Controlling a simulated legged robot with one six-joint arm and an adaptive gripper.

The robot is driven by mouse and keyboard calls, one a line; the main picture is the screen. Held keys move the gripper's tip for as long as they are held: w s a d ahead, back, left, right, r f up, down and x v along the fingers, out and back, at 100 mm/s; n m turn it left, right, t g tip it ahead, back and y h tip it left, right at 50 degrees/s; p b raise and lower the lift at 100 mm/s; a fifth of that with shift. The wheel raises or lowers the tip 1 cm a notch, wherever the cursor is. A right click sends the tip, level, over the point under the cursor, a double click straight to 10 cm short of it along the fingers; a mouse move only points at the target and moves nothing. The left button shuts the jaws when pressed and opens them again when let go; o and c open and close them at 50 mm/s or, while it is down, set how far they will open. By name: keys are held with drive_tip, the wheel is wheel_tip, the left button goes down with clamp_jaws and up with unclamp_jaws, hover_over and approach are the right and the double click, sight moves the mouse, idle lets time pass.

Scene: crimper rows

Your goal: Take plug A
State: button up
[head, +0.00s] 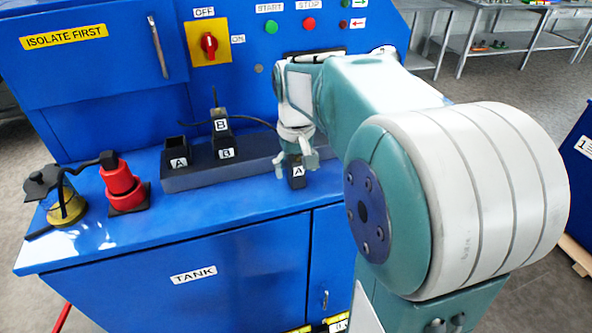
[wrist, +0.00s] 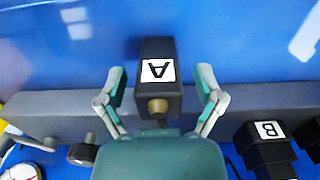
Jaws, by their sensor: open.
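Plug A (head: 297,181), a black block with a white A label, is at the right end of the dark rail in the head view. In the wrist view plug A (wrist: 150,103) is in the middle, with a brass-coloured round end toward my gripper. My gripper (head: 297,163) is open, with its fingers around plug A. In the wrist view one finger of my gripper (wrist: 160,84) is on each side of it, with gaps showing. In the head view, the fingers hide the plug's upper part. What plug A rests on is unclear.
Socket A (head: 176,153) is open on the dark rail (head: 200,181). Plug B (head: 220,126) stands in socket B (head: 226,153) beside it. A red device (head: 120,180) and a brass one (head: 66,205) stand on the left of the blue bench. A red switch (head: 209,44) is on the panel behind.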

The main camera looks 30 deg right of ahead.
sight(296, 157)
clamp_jaws()
drive_tip(key=shift+r, duration=0.1)
drive_tip(key=shift+r, duration=0.25)
wheel_tip(296, 157, up, 2)
drive_tip(key=shift+r, duration=0.2)
drive_tip(key=s+a+r, duration=0.3)
drive_tip(key=s+r, duration=0.7)
drive_tip(key=s, duration=0.3)
drive_tip(key=shift+s+a, duration=0.3)
drive_tip(key=shift+a, duration=0.05)
